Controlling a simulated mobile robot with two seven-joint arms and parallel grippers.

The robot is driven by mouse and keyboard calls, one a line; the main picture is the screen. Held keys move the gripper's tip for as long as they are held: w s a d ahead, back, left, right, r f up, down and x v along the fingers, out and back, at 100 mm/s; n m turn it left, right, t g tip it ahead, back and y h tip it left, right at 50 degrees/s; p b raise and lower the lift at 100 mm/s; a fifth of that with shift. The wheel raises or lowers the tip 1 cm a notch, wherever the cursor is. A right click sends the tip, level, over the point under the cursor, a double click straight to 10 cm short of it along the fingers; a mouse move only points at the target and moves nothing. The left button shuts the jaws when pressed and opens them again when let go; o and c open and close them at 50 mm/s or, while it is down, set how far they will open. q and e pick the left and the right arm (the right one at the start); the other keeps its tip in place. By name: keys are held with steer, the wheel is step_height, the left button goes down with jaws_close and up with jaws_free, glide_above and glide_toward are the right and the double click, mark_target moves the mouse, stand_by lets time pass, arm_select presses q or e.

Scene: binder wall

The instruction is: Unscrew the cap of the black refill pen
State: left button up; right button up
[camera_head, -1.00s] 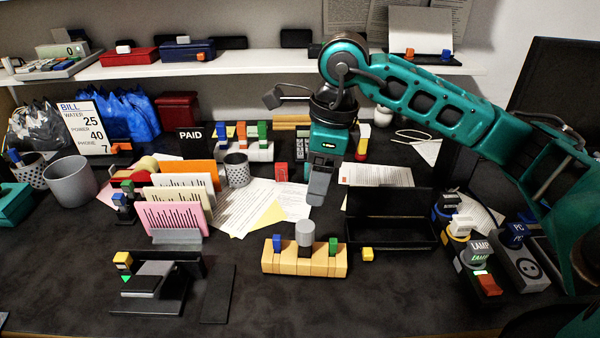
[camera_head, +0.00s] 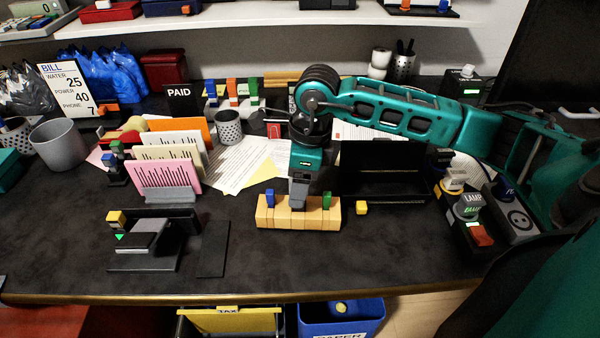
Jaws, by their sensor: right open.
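A yellow wooden block (camera_head: 313,217) stands on the desk in front, with a blue peg (camera_head: 270,197) on its left and a green peg (camera_head: 327,199) on its right. My right gripper (camera_head: 298,203) points down over the middle of this block, between the two pegs. It is open, and its fingers cover the spot where a grey cylinder stood in the earlier view. I cannot tell whether the fingers touch that cylinder. I cannot clearly identify a black refill pen or its cap. My left gripper is not in view.
A letter rack (camera_head: 168,178) and a stapler-like black device (camera_head: 140,238) are to the left. Lamp switches (camera_head: 468,206) stand at right.

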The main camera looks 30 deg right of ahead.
steer(key=c, duration=1.2)
steer(key=shift+f+n+b, duration=0.15)
steer(key=shift+n+b, duration=0.4)
steer(key=shift+n, duration=0.15)
steer(key=shift+n+b, duration=0.45)
steer(key=shift+n, duration=0.55)
steer(key=shift+r+n, duration=0.2)
steer(key=shift+n, duration=0.2)
steer(key=shift+g, duration=0.3)
steer(key=shift+f+n+b, duration=0.2)
steer(key=shift+n+b, duration=0.5)
steer(key=shift+n, duration=0.3)
steer(key=shift+r+n+b, duration=0.1)
steer(key=shift+n+b, duration=0.2)
steer(key=shift+n, duration=0.6)
steer(key=shift+r+g, duration=0.1)
steer(key=shift+g, duration=0.2)
